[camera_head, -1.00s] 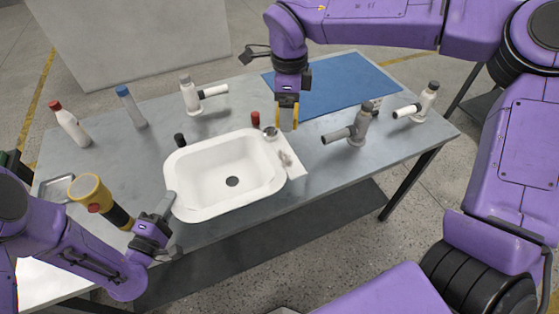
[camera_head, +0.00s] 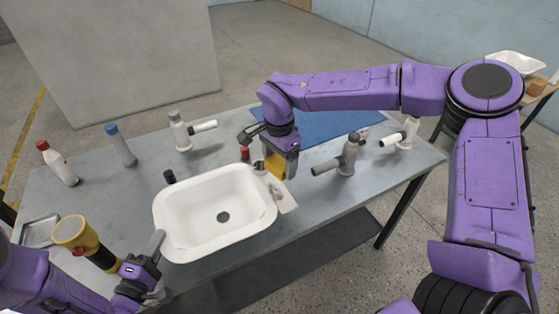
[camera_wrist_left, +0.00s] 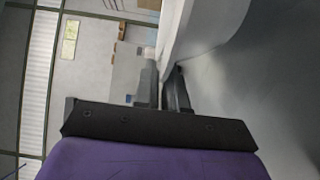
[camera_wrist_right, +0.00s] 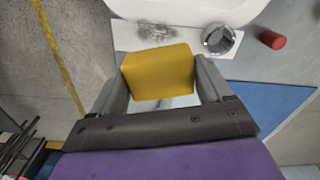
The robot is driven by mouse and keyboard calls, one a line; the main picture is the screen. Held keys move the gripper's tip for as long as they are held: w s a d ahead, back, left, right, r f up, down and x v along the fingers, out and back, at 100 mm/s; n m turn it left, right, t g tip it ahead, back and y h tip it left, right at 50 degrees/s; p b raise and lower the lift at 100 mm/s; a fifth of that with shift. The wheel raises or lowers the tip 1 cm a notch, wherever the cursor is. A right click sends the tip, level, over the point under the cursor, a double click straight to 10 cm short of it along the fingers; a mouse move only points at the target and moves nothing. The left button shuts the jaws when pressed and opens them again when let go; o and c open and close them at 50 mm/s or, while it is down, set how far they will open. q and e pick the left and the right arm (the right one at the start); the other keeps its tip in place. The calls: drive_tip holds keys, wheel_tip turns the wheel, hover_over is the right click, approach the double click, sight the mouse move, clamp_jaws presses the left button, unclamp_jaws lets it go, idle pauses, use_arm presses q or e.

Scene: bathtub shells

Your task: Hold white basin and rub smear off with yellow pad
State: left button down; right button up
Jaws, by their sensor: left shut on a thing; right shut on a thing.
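The white basin (camera_head: 185,238) sits on the grey table with its dark drain hole visible. My left gripper (camera_head: 157,262) is shut on the basin's left rim; the left wrist view shows its fingers at the basin wall (camera_wrist_left: 205,25). My right gripper (camera_head: 275,168) is shut on the yellow pad (camera_wrist_right: 158,72), which hangs at the basin's right ledge (camera_head: 287,200). In the right wrist view, a small brownish patch (camera_wrist_right: 155,32) shows on the white ledge just beyond the pad; it may be the smear. I cannot tell whether the pad touches the ledge.
A red cap (camera_head: 245,153) and black cap (camera_head: 170,176) stand behind the basin. Grey tap-like fixtures (camera_head: 347,158) stand right and behind. A red-topped bottle (camera_head: 58,165), blue-topped bottle (camera_head: 121,147) and yellow-black torch-like object (camera_head: 77,234) are left.

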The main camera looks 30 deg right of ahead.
sight(285, 196)
wheel_tip(285, 196, down, 8)
drive_tip(key=shift+f, duration=0.1)
drive_tip(key=shift+a, duration=0.35)
drive_tip(key=shift+c, duration=0.4)
drive_tip(key=shift+a, duration=1.4)
drive_tip(key=shift+d, duration=1.6)
drive_tip(key=shift+s+d, duration=0.2)
drive_tip(key=shift+s, duration=0.4)
drive_tip(key=shift+s+a, duration=0.2)
drive_tip(key=shift+a, duration=1.55)
drive_tip(key=shift+d, duration=1.7)
drive_tip(key=shift+s, duration=0.7)
drive_tip(key=shift+s+a, duration=0.1)
drive_tip(key=shift+a, duration=1.7)
drive_tip(key=shift+d, duration=1.95)
wheel_tip(285, 196, up, 3)
drive_tip(key=shift+a+f, duration=0.1)
drive_tip(key=shift+f, duration=0.05)
drive_tip(key=shift+r, duration=2.9)
